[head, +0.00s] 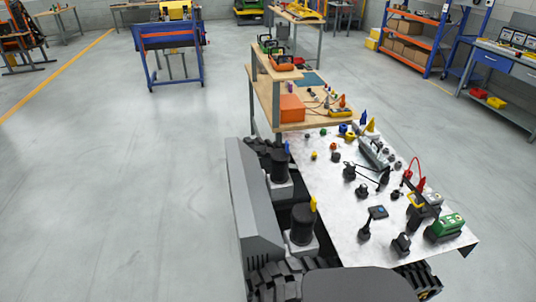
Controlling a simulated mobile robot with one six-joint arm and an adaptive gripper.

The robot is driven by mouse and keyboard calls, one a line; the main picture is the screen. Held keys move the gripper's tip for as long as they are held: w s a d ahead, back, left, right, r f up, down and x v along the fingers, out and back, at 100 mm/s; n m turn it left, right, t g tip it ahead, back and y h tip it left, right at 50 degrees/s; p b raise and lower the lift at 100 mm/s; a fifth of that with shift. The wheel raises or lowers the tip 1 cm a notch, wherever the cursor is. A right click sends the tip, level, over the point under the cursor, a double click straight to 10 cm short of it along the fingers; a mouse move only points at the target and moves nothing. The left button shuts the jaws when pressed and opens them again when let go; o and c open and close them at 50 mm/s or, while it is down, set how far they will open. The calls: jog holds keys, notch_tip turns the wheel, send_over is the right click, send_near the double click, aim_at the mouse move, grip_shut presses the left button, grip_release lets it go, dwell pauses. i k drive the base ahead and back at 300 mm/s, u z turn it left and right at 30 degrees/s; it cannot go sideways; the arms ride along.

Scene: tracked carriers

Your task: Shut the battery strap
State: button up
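The task's strap is too small to make out for certain. A grey-and-black box (430,198) near the right edge of a tracked carrier's pale deck (335,205) looks like a battery. A yellow band or handle (413,199) sits at its left side, and I cannot tell whether it is open or shut. A red cable (421,172) loops up just behind the box. A green block (447,225) with light round tops stands in front of it, near the deck's front right corner. My gripper is not in view.
Black levers and knobs (363,232) stand on the deck, with a long grey housing (374,152) behind. Two black cylinders (302,222) line the carrier's left side. A wooden workbench (262,88) adjoins its far end.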

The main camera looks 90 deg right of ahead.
aim_at(421, 201)
jog(key=z, duration=1.85)
jog(key=i, duration=0.1)
jog(key=z, duration=2.75)
jog(key=k, duration=0.3)
jog(key=u, duration=0.05)
